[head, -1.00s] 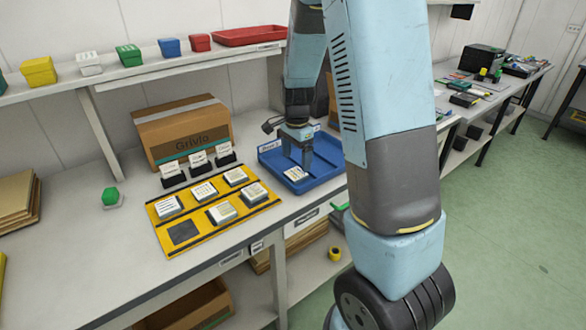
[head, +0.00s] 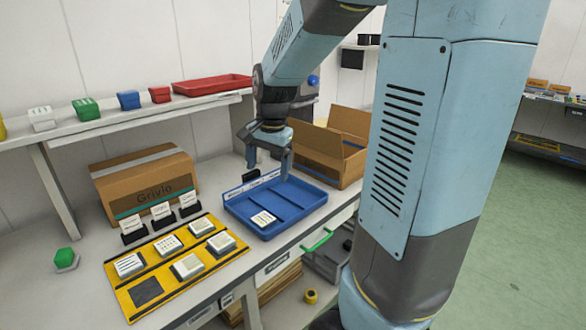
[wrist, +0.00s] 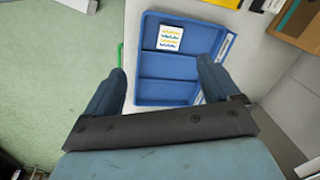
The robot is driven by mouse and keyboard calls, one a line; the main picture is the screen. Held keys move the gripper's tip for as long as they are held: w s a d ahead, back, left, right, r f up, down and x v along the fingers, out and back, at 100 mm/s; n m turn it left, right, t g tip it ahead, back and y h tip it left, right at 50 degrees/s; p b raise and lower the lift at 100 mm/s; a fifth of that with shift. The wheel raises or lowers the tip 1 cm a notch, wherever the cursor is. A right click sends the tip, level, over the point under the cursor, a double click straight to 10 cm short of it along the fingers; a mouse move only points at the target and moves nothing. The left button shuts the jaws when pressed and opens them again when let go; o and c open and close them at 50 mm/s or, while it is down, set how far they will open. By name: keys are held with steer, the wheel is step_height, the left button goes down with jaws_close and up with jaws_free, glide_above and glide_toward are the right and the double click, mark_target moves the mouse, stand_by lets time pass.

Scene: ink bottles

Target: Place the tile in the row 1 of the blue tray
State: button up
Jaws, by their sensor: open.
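The blue tray (head: 312,192) stands on the bench, and its long inside is split by dividers into three compartments. A white tile with coloured wavy marks (head: 263,218) lies flat in the leftmost compartment, toward the tray's near edge. In the wrist view the tile (wrist: 169,38) lies in the top compartment of the tray (wrist: 140,90); the other two are empty. My gripper (head: 268,170) is open and empty above the back of the tray, apart from the tile. In the wrist view its open fingers (wrist: 162,70) straddle the tray's width from above. The tray labels are too small to read.
A yellow board (head: 196,273) left of the tray holds several tiles and one bare dark square (head: 146,291). Three card stands (head: 161,218) and a cardboard box (head: 145,185) stand behind it. An open carton (head: 340,145) stands behind the tray, at the right.

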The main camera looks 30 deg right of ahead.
steer(key=s+a+r+n+t, duration=0.1)
steer(key=s+r+n, duration=0.3)
steer(key=s, duration=0.5)
steer(key=s+a+r+n+t, duration=0.1)
steer(key=s+r+n+t, duration=0.2)
steer(key=s+n, duration=0.3)
steer(key=s+r, duration=0.1)
steer(key=s, duration=0.2)
steer(key=shift+s+r+h, duration=0.3)
steer(key=shift+s, duration=0.05)
steer(key=shift+w, duration=0.15)
